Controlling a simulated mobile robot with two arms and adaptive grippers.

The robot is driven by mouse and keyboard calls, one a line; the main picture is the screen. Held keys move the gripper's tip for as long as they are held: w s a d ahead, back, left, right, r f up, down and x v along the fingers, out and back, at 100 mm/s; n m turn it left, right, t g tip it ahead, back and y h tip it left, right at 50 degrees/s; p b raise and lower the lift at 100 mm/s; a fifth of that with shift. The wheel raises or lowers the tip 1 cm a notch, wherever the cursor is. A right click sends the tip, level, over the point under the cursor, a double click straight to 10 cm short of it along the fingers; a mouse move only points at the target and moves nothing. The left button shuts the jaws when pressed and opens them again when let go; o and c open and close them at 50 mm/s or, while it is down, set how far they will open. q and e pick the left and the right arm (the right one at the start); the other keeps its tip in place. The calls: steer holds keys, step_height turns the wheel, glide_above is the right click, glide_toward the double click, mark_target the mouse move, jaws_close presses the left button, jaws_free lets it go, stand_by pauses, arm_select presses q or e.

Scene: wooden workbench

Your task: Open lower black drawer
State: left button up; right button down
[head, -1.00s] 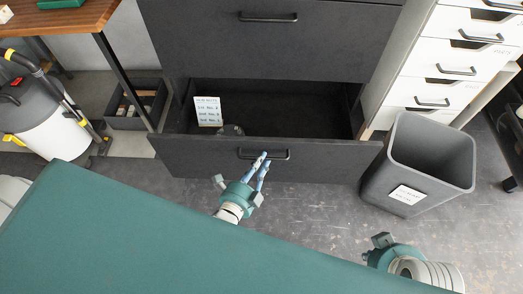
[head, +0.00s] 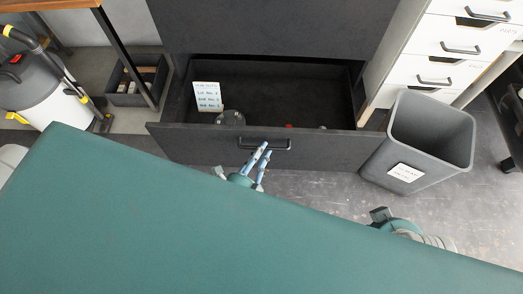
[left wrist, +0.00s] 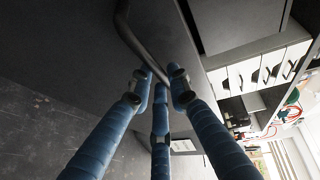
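The lower black drawer (head: 200,146) stands pulled out from the dark cabinet, its inside open to view. Its black bar handle (head: 279,144) is on the front panel and also shows in the left wrist view (left wrist: 129,35). My left gripper (head: 259,151) is at the handle, with its blue fingers closed in around the bar. In the left wrist view the bar runs in between the fingertips (left wrist: 160,82). Part of its grip is hidden. My right gripper (head: 390,218) is low at the right, away from the drawer; its fingers are not visible.
A white label card (head: 207,96), a dark round object (head: 231,118) and a small red item (head: 289,126) are in the drawer. A grey bin (head: 403,146) stands close to the drawer's right end. A vacuum cleaner (head: 35,88) stands at left. My green body covers the foreground.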

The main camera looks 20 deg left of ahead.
arm_select(q)
steer(key=shift+o, duration=1.3)
steer(key=v, duration=1.2)
